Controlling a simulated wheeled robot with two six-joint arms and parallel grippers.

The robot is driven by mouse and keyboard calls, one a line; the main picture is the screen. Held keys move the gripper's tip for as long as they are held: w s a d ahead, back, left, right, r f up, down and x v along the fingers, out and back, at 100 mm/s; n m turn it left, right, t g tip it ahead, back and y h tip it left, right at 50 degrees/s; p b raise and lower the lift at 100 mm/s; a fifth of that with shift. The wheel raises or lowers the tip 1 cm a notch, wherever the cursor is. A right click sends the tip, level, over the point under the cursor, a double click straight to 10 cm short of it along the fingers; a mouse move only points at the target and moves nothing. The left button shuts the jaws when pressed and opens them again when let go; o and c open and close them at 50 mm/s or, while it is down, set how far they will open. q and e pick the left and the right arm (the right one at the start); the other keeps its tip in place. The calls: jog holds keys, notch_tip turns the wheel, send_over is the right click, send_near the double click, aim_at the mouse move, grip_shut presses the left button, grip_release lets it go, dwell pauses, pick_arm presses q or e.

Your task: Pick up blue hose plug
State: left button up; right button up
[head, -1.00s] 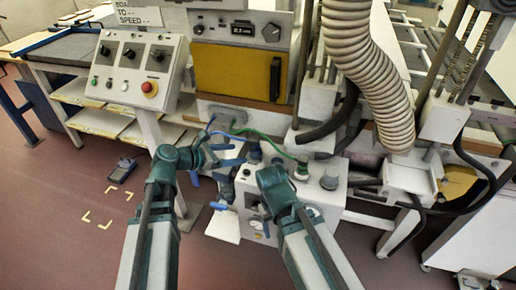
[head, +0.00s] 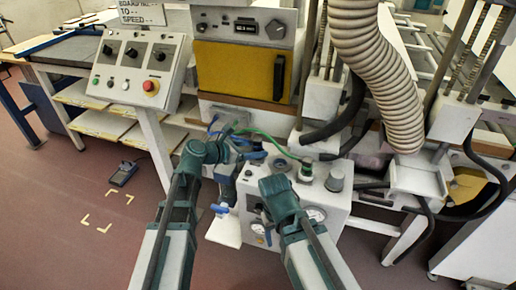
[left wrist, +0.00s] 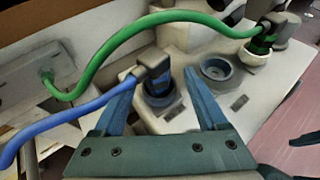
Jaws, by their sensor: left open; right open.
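In the left wrist view the blue hose plug (left wrist: 155,72) stands in a blue-ringed socket on the pale cabinet, its blue hose (left wrist: 72,118) running off to the left. My left gripper (left wrist: 154,84) is open, one finger on each side of the plug. I cannot tell whether either finger touches it. In the head view my left gripper (head: 240,158) is over the left part of the cabinet top and hides the plug. My right gripper (head: 262,218) is open in front of the cabinet's gauge face; its fingers are hard to make out.
A green hose (left wrist: 130,38) arches behind the blue one to a green plug (left wrist: 264,38). An empty ringed socket (left wrist: 217,71) lies between the two plugs. A control box with a red button (head: 150,86) stands left, and a ribbed duct (head: 375,70) hangs at right.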

pick_arm(q)
jog(key=b+x, duration=0.1)
jog(key=x, duration=0.4)
jog(key=shift+w+b, duration=0.3)
jog(key=shift+b, duration=0.05)
jog(key=shift+r, duration=0.1)
jog(key=shift+c, duration=0.3)
grip_shut()
